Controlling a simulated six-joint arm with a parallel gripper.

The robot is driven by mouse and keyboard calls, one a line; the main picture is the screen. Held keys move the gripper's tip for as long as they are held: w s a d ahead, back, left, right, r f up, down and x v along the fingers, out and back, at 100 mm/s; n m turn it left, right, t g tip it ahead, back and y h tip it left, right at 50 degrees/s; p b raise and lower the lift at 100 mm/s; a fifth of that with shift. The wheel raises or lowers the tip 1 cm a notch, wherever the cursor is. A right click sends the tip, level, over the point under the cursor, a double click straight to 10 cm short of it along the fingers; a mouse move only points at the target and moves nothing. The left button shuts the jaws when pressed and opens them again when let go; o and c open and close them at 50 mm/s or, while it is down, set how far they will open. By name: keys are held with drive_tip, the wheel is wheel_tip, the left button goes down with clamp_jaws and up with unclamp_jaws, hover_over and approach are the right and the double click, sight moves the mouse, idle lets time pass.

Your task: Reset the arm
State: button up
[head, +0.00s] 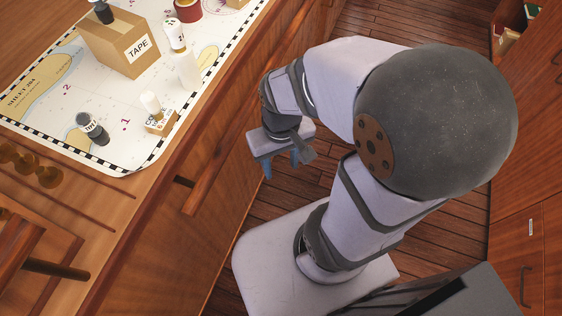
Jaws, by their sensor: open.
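My gripper (283,165) is at the end of my folded arm, in the middle of the head view. It is beside the chart table's front, over the floor and clear of the table top. It points downward, with blue fingertips showing below its pale body. It is open and I see nothing held in it. The fingers are small and partly hidden behind the gripper body.
On the left a chart (75,100) covers the table. Wooden cabinets (530,200) stand at right.

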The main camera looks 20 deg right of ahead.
wheel_tip(320, 180, up, 11)
drive_tip(key=p, duration=1.1)
drive_tip(key=shift+r, duration=0.1)
idle(0.3)
